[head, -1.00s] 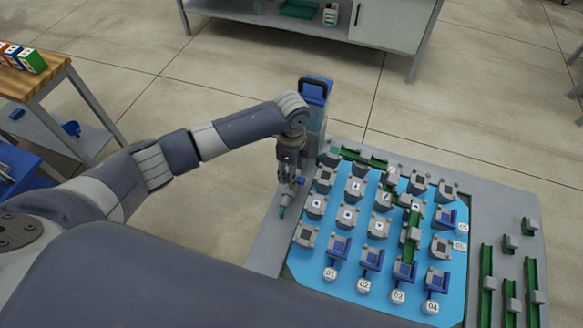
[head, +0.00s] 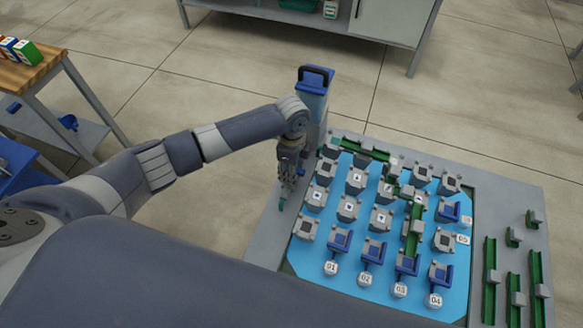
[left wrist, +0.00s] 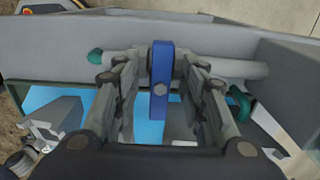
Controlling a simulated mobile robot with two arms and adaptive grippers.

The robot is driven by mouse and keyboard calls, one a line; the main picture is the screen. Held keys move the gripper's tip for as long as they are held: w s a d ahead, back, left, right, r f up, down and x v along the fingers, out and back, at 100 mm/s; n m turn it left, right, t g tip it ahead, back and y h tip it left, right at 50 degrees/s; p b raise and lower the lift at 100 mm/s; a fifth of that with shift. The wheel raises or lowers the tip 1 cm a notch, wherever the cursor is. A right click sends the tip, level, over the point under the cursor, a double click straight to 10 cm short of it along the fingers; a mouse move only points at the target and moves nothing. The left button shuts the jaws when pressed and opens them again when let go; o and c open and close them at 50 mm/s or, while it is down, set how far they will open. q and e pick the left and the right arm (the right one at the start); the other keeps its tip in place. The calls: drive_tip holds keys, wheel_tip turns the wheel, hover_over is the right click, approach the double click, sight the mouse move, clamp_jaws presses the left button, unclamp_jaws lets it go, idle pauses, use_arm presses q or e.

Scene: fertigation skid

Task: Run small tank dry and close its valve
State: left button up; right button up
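A blue valve lever (left wrist: 160,80) stands upright on a grey pipe (left wrist: 232,66) with teal ends in the left wrist view. My left gripper (left wrist: 160,100) has its fingers on both sides of the lever, with gaps visible, so it looks open around it. In the head view my left gripper (head: 289,182) points down at the left edge of the skid board, beside a teal pipe end (head: 282,203). A tall tank (head: 313,100) with a blue top and black handle stands just behind it. Its liquid level cannot be seen. My right gripper is out of view.
A blue panel (head: 340,285) carries several grey blocks, blue parts and numbered tags. Green channel pieces (head: 490,270) lie on the board's right side. A wooden table (head: 40,75) stands far left and a grey cabinet (head: 385,20) at the back. Floor lies between them.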

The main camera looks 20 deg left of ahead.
use_arm(q)
clamp_jaws()
drive_tip(key=shift+r+n+p, duration=0.15)
drive_tip(key=shift+n+p, duration=0.15)
drive_tip(key=shift+p, duration=0.1)
drive_tip(key=n+p, duration=0.7)
drive_tip(key=n, duration=0.2)
drive_tip(key=shift+s+d+r, duration=0.1)
drive_tip(key=n+p, duration=0.3)
drive_tip(key=n, duration=0.3)
drive_tip(key=n+p, duration=0.1)
drive_tip(key=n, duration=0.1)
drive_tip(key=shift+n, duration=0.4)
drive_tip(key=shift+f+n, duration=0.25)
drive_tip(key=shift+n, duration=0.25)
drive_tip(key=shift+o, duration=1.2)
unclamp_jaws()
